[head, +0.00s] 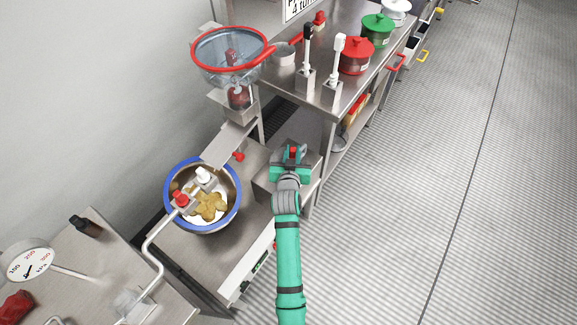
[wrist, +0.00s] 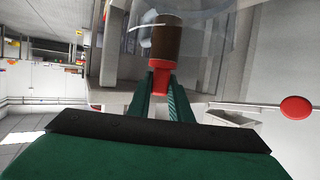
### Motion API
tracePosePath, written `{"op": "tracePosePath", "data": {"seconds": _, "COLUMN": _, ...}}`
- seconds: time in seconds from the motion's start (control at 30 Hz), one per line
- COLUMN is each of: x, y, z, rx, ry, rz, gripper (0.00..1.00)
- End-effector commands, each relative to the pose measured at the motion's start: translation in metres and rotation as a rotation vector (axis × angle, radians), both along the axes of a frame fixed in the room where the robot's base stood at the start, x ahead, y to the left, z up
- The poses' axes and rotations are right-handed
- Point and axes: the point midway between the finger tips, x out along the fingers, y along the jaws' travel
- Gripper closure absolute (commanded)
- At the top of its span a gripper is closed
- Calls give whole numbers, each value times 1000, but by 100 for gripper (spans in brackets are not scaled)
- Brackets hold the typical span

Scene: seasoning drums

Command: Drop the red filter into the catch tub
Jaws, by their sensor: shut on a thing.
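My gripper (head: 291,161) is shut on a small red part, which I take to be the red filter (head: 293,151). In the wrist view the red part (wrist: 161,80) sits between the green fingertips (wrist: 162,95), with a brown cylinder (wrist: 167,40) directly beyond it. I cannot tell whether that cylinder belongs to the filter. In the head view my gripper is over or just in front of a grey metal box (head: 268,184), possibly the catch tub; the arm hides part of it. I cannot tell the height between them.
A blue-rimmed bowl (head: 168,205) with brown pieces stands left of my arm, under a metal chute (head: 228,145). A clear red-rimmed hopper (head: 205,62) is above. A steel table (head: 365,75) with pots and dispensers stands at the back. The floor at right is clear.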

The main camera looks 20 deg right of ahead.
Motion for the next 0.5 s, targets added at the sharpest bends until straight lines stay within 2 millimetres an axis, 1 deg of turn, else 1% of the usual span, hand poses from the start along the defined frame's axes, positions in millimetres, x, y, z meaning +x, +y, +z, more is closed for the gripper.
{"op": "tracePosePath", "data": {"seconds": 0.3, "x": 0, "y": 0, "z": -2, "rx": 0, "ry": -1, "rz": 0, "gripper": 100}}
{"op": "tracePosePath", "data": {"seconds": 0.33, "x": 0, "y": 0, "z": -2, "rx": 0, "ry": -1, "rz": 0, "gripper": 79}}
{"op": "tracePosePath", "data": {"seconds": 0.37, "x": 0, "y": 0, "z": -2, "rx": 0, "ry": -1, "rz": 0, "gripper": 72}}
{"op": "tracePosePath", "data": {"seconds": 0.4, "x": 0, "y": 0, "z": -2, "rx": 0, "ry": -1, "rz": 0, "gripper": 63}}
{"op": "tracePosePath", "data": {"seconds": 0.43, "x": 0, "y": 0, "z": -2, "rx": 0, "ry": -1, "rz": 0, "gripper": 60}}
{"op": "tracePosePath", "data": {"seconds": 0.5, "x": 0, "y": 0, "z": -2, "rx": 0, "ry": -1, "rz": 0, "gripper": 60}}
